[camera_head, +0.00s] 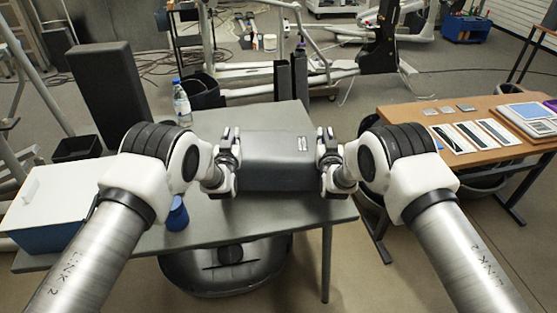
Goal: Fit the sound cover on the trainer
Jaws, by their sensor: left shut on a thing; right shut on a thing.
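The sound cover, a dark grey box-like shell (277,160), is at the middle of the view over the grey table. My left gripper (232,162) is shut on its left end. My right gripper (324,162) is shut on its right end. The cover looks level between them. I cannot tell whether it touches the table top or is held just above it. The elliptical trainer (345,68) appears to be the white and grey frame with pedals and rails on the floor beyond the table.
A wooden table (395,112) with cards stands at right. A tall dark block (108,92) stands at left. Cables cross the floor.

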